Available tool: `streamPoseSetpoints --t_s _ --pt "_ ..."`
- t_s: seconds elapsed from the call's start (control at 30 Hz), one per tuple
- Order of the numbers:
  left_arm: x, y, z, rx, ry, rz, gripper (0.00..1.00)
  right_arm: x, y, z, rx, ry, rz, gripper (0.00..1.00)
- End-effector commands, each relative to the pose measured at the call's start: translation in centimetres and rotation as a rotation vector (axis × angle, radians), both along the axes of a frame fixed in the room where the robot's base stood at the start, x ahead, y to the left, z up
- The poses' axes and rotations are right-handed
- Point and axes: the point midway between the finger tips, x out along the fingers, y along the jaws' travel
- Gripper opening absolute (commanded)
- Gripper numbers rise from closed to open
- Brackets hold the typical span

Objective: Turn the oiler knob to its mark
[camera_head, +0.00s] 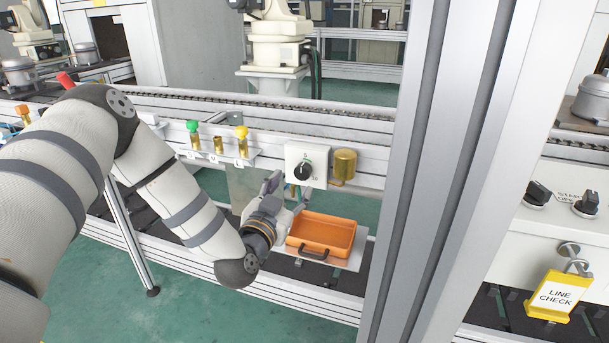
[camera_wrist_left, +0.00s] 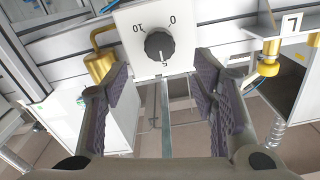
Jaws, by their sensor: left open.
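The oiler knob (camera_head: 302,171) is a round black knob on the white box (camera_head: 317,155) fixed to the rail. In the left wrist view the knob (camera_wrist_left: 159,45) sits among the figures 0, 5 and 10. A light line on it appears to point towards the 5. My left gripper (camera_head: 288,190) is open and just in front of and below the box. In the left wrist view its two purple padded fingers (camera_wrist_left: 160,88) are spread apart with nothing between them, and the knob lies beyond their tips. My right gripper is not in view.
A brass cup (camera_head: 344,166) is mounted right beside the box. An orange tray (camera_head: 321,236) sits on a shelf below. Brass fittings with green (camera_head: 192,126) and yellow (camera_head: 241,132) tops stand left on the rail. A tall metal post (camera_head: 433,180) rises at right.

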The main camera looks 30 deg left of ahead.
Motion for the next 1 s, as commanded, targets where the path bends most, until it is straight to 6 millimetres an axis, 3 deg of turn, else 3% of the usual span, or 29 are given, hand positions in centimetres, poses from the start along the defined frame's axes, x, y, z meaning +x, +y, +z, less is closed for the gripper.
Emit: streamPoseSetpoints --t_s 0.1,0.3,0.63,0.83,1.0 --pt "2.8 0.7 -0.6 0.001 0.006 0.001 0.53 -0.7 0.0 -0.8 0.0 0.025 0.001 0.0" --pt "5.9 1.4 -0.5 0.0 0.007 -0.001 0.53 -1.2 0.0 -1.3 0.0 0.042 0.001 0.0" --pt "6.6 1.5 -0.2 -0.002 0.004 -0.001 0.53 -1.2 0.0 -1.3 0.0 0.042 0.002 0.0" --pt "6.6 1.5 -0.2 -0.002 0.004 -0.001 0.07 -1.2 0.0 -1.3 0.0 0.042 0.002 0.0" --pt "6.6 1.5 -0.2 -0.003 0.004 -0.001 0.05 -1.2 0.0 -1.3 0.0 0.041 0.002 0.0"
